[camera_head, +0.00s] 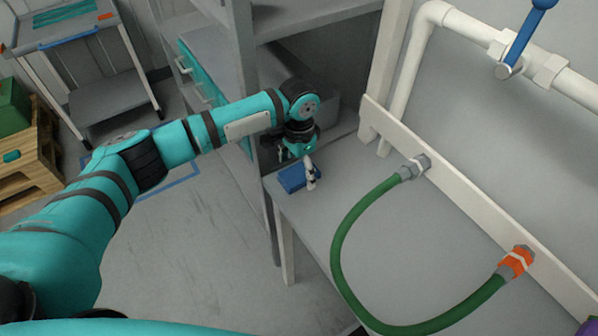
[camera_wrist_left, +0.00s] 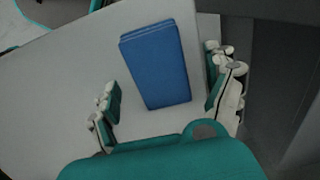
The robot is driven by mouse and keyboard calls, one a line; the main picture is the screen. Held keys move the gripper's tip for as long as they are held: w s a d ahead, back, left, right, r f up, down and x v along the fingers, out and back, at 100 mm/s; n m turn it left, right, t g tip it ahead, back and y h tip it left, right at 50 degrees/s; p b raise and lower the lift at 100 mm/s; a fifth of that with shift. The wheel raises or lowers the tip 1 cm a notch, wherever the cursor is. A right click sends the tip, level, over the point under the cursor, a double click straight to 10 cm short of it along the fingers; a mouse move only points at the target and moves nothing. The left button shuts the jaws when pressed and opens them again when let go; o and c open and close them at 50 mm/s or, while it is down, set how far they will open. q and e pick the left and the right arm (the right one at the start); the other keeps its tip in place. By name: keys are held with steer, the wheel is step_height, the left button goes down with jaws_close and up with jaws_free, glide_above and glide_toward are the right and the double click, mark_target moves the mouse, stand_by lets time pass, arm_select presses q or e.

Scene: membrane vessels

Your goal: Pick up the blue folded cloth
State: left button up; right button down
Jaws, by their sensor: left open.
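The blue folded cloth (camera_head: 291,180) lies on the grey bench top near its left corner. In the left wrist view the cloth (camera_wrist_left: 155,65) is a flat blue block with layered folds along its far edge. My left gripper (camera_head: 297,169) is pointed down at the cloth, and its hand hides part of the cloth's surroundings in the head view. In the left wrist view the left gripper's fingers (camera_wrist_left: 164,92) are spread wide, one on each side of the cloth, with visible gaps to it. Nothing is held. My right gripper is not in view.
A green hose (camera_head: 337,250) loops over the bench top (camera_head: 300,220), joined to fittings on a white rail (camera_head: 470,205). A grey shelf unit (camera_head: 300,18) stands behind the bench. White pipes (camera_head: 408,75) run along the wall. Bench space right of the cloth is clear.

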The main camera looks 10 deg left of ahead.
arm_select(q)
steer(key=shift+f, duration=0.45)
steer(key=shift+c, duration=0.2)
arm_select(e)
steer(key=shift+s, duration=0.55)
arm_select(q)
steer(key=c, duration=1.1)
steer(key=shift+c, duration=0.2)
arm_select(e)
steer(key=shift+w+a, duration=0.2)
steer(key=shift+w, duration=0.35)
arm_select(q)
steer(key=shift+r, duration=0.15)
